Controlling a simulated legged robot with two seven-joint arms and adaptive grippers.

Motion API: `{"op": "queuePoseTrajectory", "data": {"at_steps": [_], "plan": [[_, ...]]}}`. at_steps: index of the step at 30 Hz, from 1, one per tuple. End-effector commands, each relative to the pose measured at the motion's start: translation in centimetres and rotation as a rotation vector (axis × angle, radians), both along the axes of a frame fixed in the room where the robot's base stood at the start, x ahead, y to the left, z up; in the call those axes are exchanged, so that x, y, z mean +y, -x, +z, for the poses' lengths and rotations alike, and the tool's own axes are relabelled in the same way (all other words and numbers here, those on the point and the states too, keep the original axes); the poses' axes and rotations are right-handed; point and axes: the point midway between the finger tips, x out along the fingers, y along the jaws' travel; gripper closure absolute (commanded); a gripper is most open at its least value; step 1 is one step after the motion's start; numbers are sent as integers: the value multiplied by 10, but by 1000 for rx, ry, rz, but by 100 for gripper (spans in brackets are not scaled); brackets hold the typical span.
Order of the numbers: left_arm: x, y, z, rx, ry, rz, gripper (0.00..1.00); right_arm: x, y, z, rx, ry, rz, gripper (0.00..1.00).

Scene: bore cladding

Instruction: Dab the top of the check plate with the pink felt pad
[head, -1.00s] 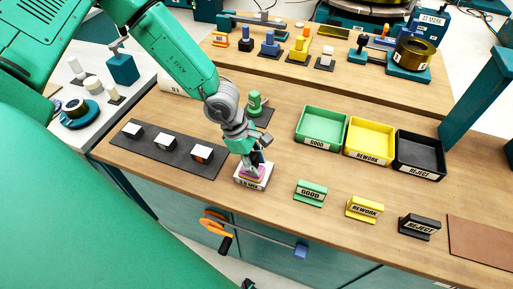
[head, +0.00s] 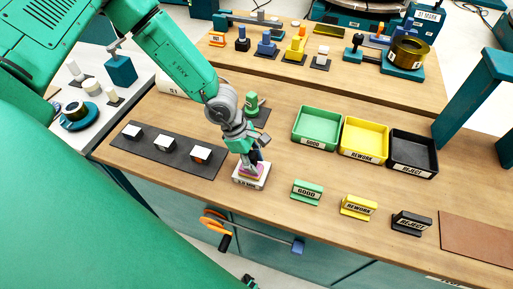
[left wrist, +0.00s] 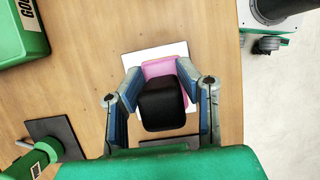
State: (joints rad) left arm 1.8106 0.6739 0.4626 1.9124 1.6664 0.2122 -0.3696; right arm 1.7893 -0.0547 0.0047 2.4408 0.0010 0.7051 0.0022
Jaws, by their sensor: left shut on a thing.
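My left gripper (head: 253,159) is shut on the dark handle of the pink felt pad (head: 250,172). In the left wrist view the two blue-grey fingers (left wrist: 160,110) press on both sides of the black handle, and the pink pad (left wrist: 157,68) shows beyond it. The white check plate (head: 243,182) lies on the wooden bench beneath the pad, with a printed label on its front. It also shows in the left wrist view (left wrist: 134,58). The pad is over the plate and looks at its top; whether it touches cannot be told. My right gripper is not in view.
Green (head: 317,127), yellow (head: 364,140) and black (head: 413,152) trays stand to the right, with GOOD, REWORK and REJECT blocks in front. A dark strip (head: 184,157) with three white-topped blocks lies left. A green stamp (head: 252,104) stands behind.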

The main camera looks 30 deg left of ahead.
Motion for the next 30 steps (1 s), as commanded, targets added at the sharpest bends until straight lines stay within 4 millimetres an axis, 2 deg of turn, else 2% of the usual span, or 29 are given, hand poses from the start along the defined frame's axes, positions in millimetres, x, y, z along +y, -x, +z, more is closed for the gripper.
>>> {"op": "queuePoseTrajectory", "data": {"at_steps": [6,17,30], "plan": [[-3,13,2,2,1,-2,100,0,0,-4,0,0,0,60],[-3,14,3,4,3,0,100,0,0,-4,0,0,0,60],[2,-7,1,4,3,2,100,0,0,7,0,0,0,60]]}}
